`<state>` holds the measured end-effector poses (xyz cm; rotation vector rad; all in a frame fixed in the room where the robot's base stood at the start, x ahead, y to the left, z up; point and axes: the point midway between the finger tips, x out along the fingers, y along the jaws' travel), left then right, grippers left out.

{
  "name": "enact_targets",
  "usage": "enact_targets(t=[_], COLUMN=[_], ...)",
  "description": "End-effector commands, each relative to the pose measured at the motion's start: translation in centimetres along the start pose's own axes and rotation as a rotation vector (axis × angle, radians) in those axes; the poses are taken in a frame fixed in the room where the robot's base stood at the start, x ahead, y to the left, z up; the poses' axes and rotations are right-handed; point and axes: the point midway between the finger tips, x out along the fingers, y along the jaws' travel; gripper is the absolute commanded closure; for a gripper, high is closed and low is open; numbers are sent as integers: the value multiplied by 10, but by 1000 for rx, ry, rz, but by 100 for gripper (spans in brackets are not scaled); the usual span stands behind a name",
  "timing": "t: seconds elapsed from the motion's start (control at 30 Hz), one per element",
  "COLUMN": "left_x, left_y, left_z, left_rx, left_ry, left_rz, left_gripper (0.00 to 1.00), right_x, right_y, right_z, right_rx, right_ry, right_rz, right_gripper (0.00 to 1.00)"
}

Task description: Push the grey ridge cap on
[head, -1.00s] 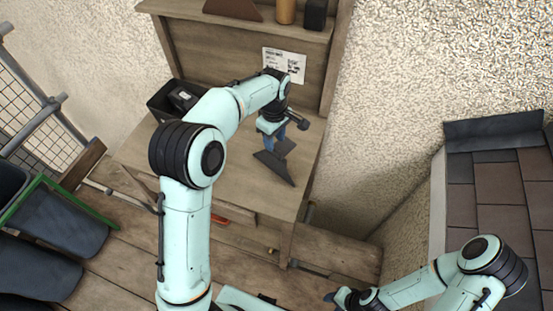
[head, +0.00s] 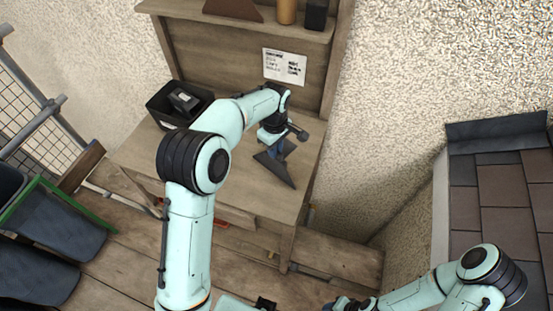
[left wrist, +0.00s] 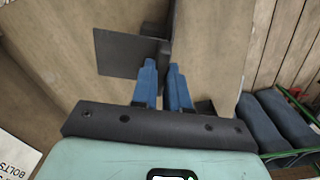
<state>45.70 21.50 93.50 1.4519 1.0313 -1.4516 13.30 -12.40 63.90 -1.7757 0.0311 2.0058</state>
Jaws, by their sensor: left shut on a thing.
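The grey ridge cap (head: 276,172), a dark folded piece, stands on the wooden workbench. In the left wrist view a dark grey face of it (left wrist: 125,54) shows beyond my fingers. My left gripper (head: 280,149) is above it, pointing down, with its blue fingers shut on the cap's upper part. The fingers also show in the left wrist view (left wrist: 163,88). My right gripper (head: 342,304) is low at the bottom edge, mostly hidden. The brown-tiled roof (head: 500,195) is at the right, with a dark grey strip (head: 495,131) along its top.
The workbench (head: 240,185) has a black bin (head: 163,122) at its left and a shelf (head: 240,22) behind. A paper notice (head: 285,67) hangs on its back panel. Green-edged dark bins (head: 65,222) stand at the left. Bench surface around the cap is clear.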

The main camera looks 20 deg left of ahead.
Motion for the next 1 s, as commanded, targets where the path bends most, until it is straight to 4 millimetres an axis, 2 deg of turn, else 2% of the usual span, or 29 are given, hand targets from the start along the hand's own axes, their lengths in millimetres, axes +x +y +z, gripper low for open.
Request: enact_targets(t=[0.33, 1.0], left_x=[-5, -46], left_y=[0, 1], left_z=[0, 0], left_rx=[0, 0], left_ry=[0, 1], left_rz=[1, 2], left_gripper=[100, 100], right_x=[-3, -28], right_y=[-2, -16], right_z=[-2, -18], right_rx=[-1, -9], right_ry=[2, 24], right_rz=[-1, -9], right_gripper=[56, 56])
